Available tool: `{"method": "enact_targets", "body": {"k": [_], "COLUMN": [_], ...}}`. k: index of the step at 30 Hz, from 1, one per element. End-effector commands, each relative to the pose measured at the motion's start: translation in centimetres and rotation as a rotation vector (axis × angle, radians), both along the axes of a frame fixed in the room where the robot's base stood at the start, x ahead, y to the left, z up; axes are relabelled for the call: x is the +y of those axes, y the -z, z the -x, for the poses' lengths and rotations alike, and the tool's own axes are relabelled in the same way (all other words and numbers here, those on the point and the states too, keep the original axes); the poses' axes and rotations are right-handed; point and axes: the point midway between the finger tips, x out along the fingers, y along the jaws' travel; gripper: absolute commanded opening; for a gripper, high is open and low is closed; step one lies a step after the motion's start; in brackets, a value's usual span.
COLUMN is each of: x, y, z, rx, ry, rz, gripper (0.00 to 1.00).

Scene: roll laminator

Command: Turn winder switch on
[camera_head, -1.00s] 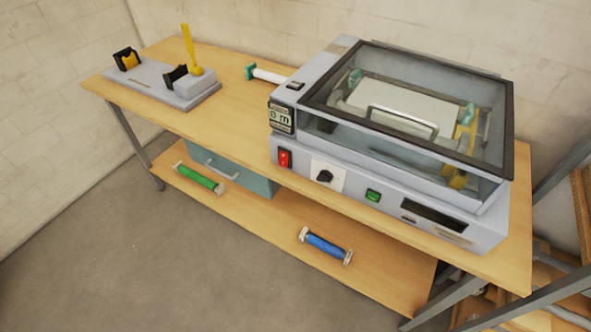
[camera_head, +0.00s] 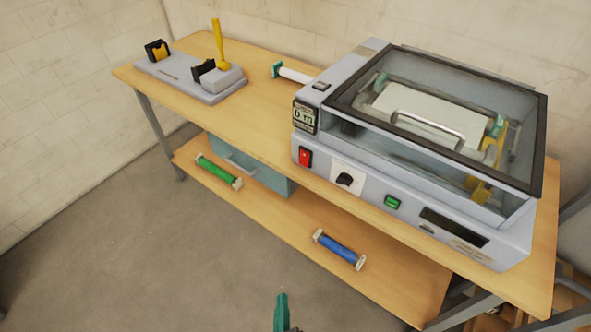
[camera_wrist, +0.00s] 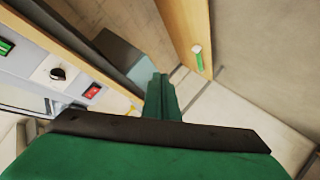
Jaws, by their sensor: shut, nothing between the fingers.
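The laminator (camera_head: 415,210) stands on the right of the workbench, its clear lid closed. I cannot tell by marking which is the winder switch. My green gripper (camera_head: 282,298) is shut and empty, low in front of the bench and apart from the laminator. In the wrist view the fingers (camera_wrist: 161,95) point past the red switch (camera_wrist: 92,90), with the knob (camera_wrist: 58,74) to its left.
A grey stand (camera_head: 190,85) with a yellow lever (camera_head: 218,42) is on the bench's left. The lower shelf holds a green roller (camera_head: 218,172), a teal drawer box (camera_head: 250,165) and a blue roller (camera_head: 340,248). The floor in front (camera_head: 150,260) is clear.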

Motion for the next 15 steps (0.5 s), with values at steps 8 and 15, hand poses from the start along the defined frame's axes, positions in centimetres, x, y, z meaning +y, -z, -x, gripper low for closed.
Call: {"method": "enact_targets", "body": {"k": [8,15], "x": [1.1,2.1], "y": [-0.9,-5.2], "z": [-9.3,-16.2], "rx": [0.005,0.006], "ry": [-0.005,0.076], "rz": [0.347,0.61], "gripper": [0.0,0.0]}}
